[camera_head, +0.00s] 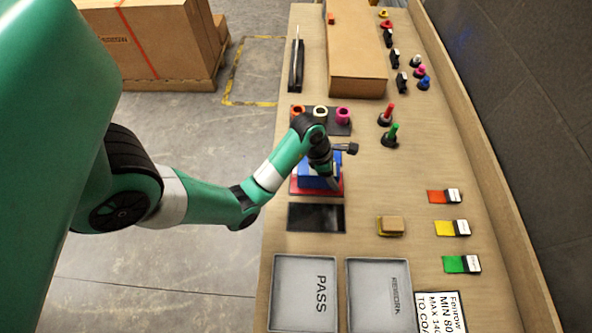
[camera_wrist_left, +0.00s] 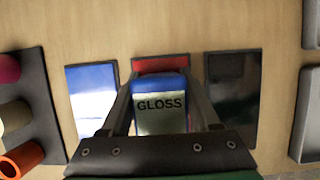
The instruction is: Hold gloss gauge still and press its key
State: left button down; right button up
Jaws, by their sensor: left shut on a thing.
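The gloss gauge (camera_wrist_left: 162,122) has a blue top edge and a pale face marked GLOSS in the left wrist view. My left gripper (camera_wrist_left: 161,112) is shut on it, with one finger along each side. In the head view the blue gauge (camera_head: 309,182) sits over a red panel (camera_head: 296,188), partly hidden by my left gripper (camera_head: 326,172). The red panel also shows behind the gauge in the left wrist view (camera_wrist_left: 160,64). I cannot make out a separate key. My right gripper is not in view.
A dark glossy panel (camera_head: 316,217) lies on the near side, and a rack of coloured rings (camera_head: 320,124) on the far side. PASS (camera_head: 277,312) and REWORK (camera_head: 357,312) trays stand nearer. A yellow-and-tan block (camera_head: 391,225) lies right. Bench between is clear.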

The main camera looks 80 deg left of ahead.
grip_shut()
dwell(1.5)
